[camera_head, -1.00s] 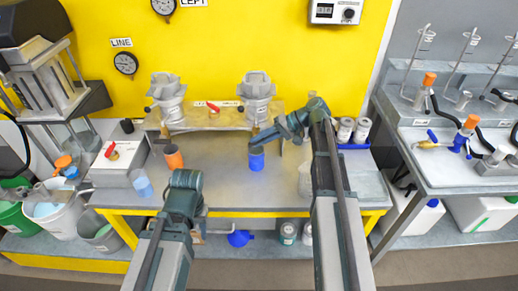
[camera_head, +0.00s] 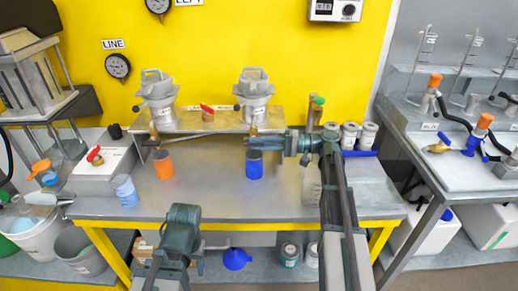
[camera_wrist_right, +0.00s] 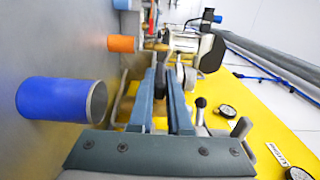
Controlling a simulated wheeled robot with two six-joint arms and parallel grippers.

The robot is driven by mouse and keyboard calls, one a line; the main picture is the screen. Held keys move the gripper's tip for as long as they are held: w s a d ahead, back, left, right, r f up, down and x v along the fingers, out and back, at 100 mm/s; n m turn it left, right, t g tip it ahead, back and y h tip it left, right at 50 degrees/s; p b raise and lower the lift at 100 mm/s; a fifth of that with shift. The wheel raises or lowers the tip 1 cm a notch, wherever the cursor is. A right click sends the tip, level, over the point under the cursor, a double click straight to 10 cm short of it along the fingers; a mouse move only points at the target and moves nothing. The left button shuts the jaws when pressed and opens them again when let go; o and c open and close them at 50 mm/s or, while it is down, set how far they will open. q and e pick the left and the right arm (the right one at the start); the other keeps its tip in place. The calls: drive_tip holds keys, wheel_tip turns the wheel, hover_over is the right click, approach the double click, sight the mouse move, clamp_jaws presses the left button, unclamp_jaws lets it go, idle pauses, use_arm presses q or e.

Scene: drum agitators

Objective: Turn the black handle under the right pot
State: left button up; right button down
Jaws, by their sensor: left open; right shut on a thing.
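The right pot (camera_head: 254,92) is grey and sits on a raised metal shelf. A short brass-coloured outlet (camera_head: 254,131) hangs below it. My right gripper (camera_head: 250,142) reaches in from the right, just below the shelf and above a blue cup (camera_head: 254,166). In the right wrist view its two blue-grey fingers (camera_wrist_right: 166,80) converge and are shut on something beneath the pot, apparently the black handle. The fingers mostly hide it. My left arm is folded low at the front left; its fingertips do not show.
The left pot (camera_head: 158,98) stands on the same shelf (camera_head: 185,121), with a red-handled valve (camera_head: 207,112) between the pots. An orange cup (camera_head: 163,165) stands left of the blue cup. Several white tins (camera_head: 350,135) stand behind my right arm. The middle of the table (camera_head: 210,185) is clear.

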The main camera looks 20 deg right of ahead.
drive_tip(key=shift+a, duration=0.1)
idle(0.3)
drive_tip(key=c, duration=0.9)
unclamp_jaws()
drive_tip(key=shift+o, duration=0.2)
drive_tip(key=v, duration=1.4)
drive_tip(key=shift+a, duration=0.1)
